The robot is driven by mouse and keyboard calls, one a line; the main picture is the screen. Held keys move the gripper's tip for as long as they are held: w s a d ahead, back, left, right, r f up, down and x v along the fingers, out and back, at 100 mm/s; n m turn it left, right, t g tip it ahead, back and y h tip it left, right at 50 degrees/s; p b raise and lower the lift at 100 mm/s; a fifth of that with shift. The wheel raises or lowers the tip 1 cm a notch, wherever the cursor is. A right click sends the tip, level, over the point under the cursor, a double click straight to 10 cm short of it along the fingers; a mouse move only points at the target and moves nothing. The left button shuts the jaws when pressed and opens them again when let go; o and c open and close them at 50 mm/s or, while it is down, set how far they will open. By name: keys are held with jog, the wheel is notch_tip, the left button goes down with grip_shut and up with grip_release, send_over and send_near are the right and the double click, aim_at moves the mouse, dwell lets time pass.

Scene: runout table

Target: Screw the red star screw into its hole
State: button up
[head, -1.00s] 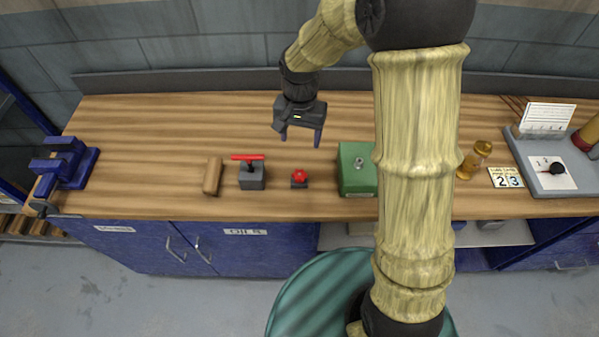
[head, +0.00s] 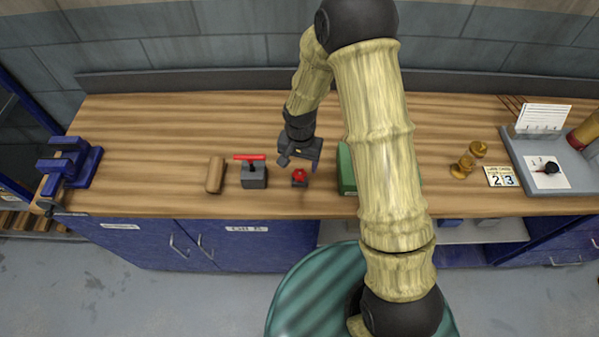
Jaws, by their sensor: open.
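The red star screw (head: 299,174) is upright on the workbench, with a small dark part under its red head. My gripper (head: 299,167) is open and empty, just above and behind the red head, fingers pointing down to either side. I cannot tell whether a finger touches it. The green block (head: 346,172) stands just to the right, largely hidden behind my arm. I cannot make out the screw's hole.
A grey block with a red T-handle (head: 254,171) and a wooden cylinder (head: 215,175) stand to the left. A blue vise (head: 68,165) is at the far left. Brass pieces (head: 468,160), a number card (head: 502,176) and a grey tray (head: 572,195) are right. The bench's back left is clear.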

aim_at(299, 173)
jog(key=shift+f, duration=0.35)
jog(key=shift+f, duration=0.1)
jog(key=shift+w+a+f+p, duration=0.1)
jog(key=shift+f+p, duration=0.6)
jog(key=shift+f, duration=0.55)
jog(key=shift+w+f+p, duration=0.1)
jog(key=shift+f+p, duration=0.6)
jog(key=shift+f, duration=0.55)
jog(key=shift+s, duration=0.1)
jog(key=c, duration=1)
